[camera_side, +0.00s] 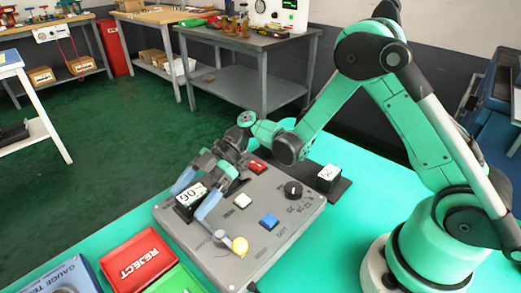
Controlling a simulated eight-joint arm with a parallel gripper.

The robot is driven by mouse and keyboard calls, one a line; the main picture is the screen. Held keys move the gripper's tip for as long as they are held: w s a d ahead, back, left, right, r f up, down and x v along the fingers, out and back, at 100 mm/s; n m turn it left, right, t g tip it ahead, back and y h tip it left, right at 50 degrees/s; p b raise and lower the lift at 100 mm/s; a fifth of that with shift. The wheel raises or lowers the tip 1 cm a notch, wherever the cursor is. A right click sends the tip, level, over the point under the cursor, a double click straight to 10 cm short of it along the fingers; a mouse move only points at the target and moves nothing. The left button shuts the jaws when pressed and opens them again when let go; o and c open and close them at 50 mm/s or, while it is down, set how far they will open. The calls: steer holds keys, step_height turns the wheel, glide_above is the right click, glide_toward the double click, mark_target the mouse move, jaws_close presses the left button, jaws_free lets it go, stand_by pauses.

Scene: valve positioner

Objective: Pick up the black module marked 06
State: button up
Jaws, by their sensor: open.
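The black module (184,207) has a white top label reading 06. It sits at the left end of the grey control panel (240,271). My gripper (186,204) is open and reaches down over the module, with one blue-tipped finger on each side of it. The fingers look spread around the module; I cannot tell whether either one touches it. The gripper and fingers hide parts of the module's far side and the panel behind it.
Another black block with a white top (328,177) lies behind. A red REJECT tray (138,260) and a green tray (176,281) stand at front left.

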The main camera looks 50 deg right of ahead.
jaws_close()
steer(key=shift+r, duration=0.1)
